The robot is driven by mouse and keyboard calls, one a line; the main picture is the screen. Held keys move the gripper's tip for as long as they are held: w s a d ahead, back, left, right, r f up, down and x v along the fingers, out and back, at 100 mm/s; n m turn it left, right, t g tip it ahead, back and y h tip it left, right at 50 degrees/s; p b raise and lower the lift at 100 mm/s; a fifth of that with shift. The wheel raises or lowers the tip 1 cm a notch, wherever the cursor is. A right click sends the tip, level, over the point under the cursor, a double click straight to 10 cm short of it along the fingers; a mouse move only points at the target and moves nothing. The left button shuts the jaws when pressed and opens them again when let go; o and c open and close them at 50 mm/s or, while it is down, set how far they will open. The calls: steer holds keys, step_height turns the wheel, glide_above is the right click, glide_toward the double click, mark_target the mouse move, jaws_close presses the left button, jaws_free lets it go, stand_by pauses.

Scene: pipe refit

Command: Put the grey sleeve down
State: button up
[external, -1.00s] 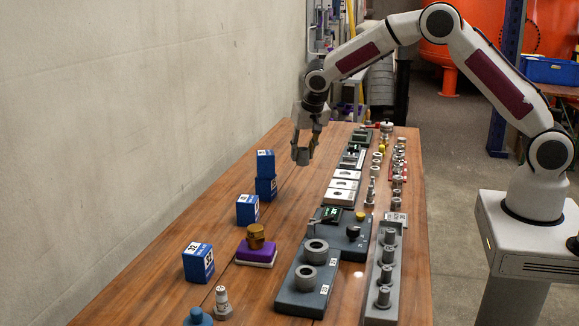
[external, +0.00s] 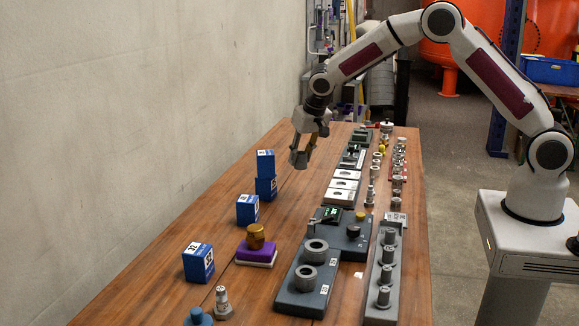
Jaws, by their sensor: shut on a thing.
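My gripper (external: 301,149) is over the left rear part of the wooden table, to the right of the stacked blue boxes. It is shut on the grey sleeve (external: 299,160), a short cylinder that shows at the fingertips. The sleeve is slightly tilted and looks held above the table; the exact gap below it is hard to tell. The fingers hide part of the sleeve.
Blue boxes (external: 265,163) stand left of the gripper, two of them stacked. A dark fixture plate (external: 322,292) bears grey rings. A grey rail with pegs (external: 373,313) lies at right. Bare wood (external: 290,205) lies in front of the gripper.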

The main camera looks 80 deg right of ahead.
steer(key=s+a+r+n+t+y, duration=0.1)
steer(key=s+a+r+n+y, duration=0.2)
steer(key=s+a+n, duration=0.5)
steer(key=s+a, duration=0.7)
steer(key=s, duration=0.3)
steer(key=shift+s, duration=0.25)
steer(key=shift+f, duration=0.1)
steer(key=shift+s+f, duration=1.15)
steer(key=shift+f, duration=0.25)
steer(key=shift+s+f, duration=1.15)
steer(key=shift+f, duration=0.25)
steer(key=shift+f, duration=0.1)
